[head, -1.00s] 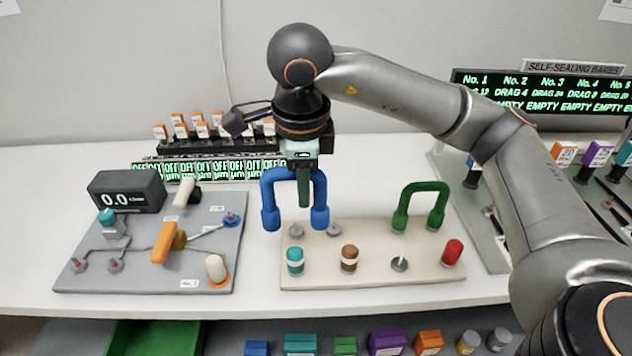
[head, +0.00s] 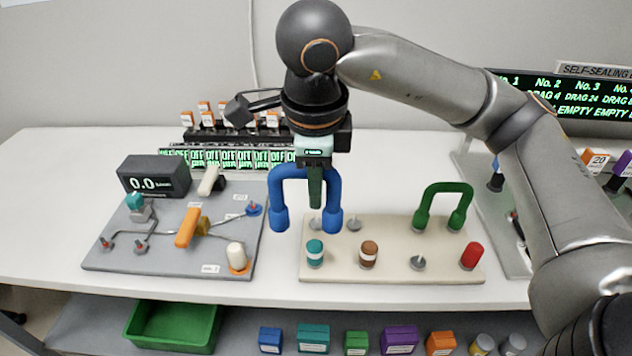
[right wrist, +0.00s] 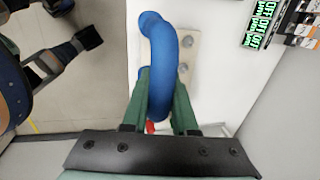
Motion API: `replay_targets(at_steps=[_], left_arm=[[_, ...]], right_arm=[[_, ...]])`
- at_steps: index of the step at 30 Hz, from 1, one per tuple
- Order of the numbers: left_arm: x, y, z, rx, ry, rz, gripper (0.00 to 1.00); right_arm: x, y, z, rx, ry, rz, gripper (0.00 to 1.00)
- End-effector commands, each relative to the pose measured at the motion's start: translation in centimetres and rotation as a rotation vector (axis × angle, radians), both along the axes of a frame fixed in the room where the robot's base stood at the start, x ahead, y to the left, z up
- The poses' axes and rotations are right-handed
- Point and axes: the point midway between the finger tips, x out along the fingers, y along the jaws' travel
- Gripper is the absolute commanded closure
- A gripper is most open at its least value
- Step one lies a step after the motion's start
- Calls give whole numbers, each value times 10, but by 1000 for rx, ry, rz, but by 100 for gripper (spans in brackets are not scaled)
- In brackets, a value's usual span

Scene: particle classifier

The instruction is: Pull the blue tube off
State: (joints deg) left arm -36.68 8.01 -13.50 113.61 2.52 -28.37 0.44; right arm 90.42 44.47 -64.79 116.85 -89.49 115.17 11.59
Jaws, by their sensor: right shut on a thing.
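The blue tube (head: 334,197) is a U-shaped arch with its two thick ends down. My right gripper (head: 315,195) is shut on the tube's top, and the tube hangs off its pegs. Its left end is past the left edge of the cream board (head: 437,267), and its right end shows just left of a bare peg (head: 354,223). Another peg (head: 316,221) shows between its ends. In the right wrist view the blue tube (right wrist: 160,45) runs between the green fingers (right wrist: 161,108). My left gripper is not seen.
The board also carries a green arch (head: 425,207), teal (head: 315,256), brown (head: 369,257) and red (head: 471,256) caps, and a bare peg (head: 418,262). A grey panel (head: 110,258) with valves stands left. Bare white table lies in front.

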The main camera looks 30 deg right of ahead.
Motion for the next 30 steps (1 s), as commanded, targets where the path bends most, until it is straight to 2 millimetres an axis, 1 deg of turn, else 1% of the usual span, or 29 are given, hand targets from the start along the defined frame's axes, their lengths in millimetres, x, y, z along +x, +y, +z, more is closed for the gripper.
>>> replay_targets(at_steps=[1,21,30], left_arm=[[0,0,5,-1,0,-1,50],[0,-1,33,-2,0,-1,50],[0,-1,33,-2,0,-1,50]], right_arm=[[0,0,6,0,-1,-1,100],[0,0,39,0,-1,-1,100],[0,0,39,-1,-1,0,100]])
